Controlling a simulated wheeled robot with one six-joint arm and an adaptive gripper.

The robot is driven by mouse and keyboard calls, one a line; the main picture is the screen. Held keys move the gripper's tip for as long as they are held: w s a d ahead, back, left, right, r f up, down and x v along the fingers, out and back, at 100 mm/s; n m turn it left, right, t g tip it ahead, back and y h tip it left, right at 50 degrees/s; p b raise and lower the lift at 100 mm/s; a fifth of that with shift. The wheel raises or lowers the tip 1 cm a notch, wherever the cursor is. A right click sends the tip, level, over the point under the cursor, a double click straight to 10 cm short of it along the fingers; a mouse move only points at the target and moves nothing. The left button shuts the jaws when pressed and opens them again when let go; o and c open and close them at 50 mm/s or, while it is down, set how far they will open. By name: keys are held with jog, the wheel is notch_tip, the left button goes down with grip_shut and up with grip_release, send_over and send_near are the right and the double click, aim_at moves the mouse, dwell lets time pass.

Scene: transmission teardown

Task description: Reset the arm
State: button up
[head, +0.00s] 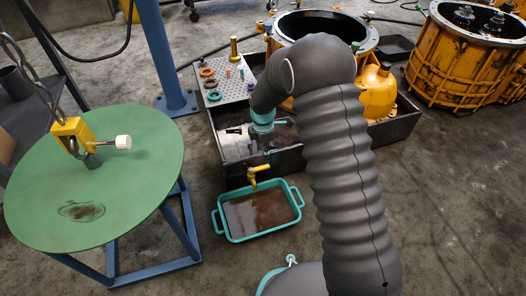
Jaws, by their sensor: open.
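My arm, in a ribbed grey sleeve, rises from the lower right of the head view, bends at the top and reaches down to the left over the dark tray (290,160). My gripper (262,141) is at its end, below a teal wrist ring. It is small and dark against the tray, and is open. I see nothing held in it. Its fingertips are hard to make out, and I cannot tell whether they touch anything.
A perforated plate (232,88) with coloured rings lies left of my wrist. A teal drip pan (238,237) is in front. A green round table (50,190) stands left under a chain hook (73,132).

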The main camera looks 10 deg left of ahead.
dwell(0.3)
jog(key=shift+s+m, duration=0.1)
jog(key=shift+m, duration=0.9)
jog(key=s+d+f+m+g, duration=0.1)
jog(key=s+d+m, duration=0.1)
jog(key=s+m, duration=0.2)
jog(key=s+d+r+m+t+p, duration=0.2)
jog(key=s+d+r+m, duration=0.3)
jog(key=r, duration=0.9)
jog(key=s+d+r+m+t+p, duration=0.2)
jog(key=s+d+r+m+p, duration=0.2)
jog(key=s+d+r, duration=0.5)
jog(key=s+d+r+m+t+p, duration=0.2)
jog(key=s+d+r+m, duration=0.5)
jog(key=s+r, duration=0.5)
notch_tip(320, 180, up, 8)
jog(key=shift+s+f+m+t+p, duration=0.2)
jog(key=shift+s+m+t+p, duration=0.15)
jog(key=shift+m+p, duration=0.35)
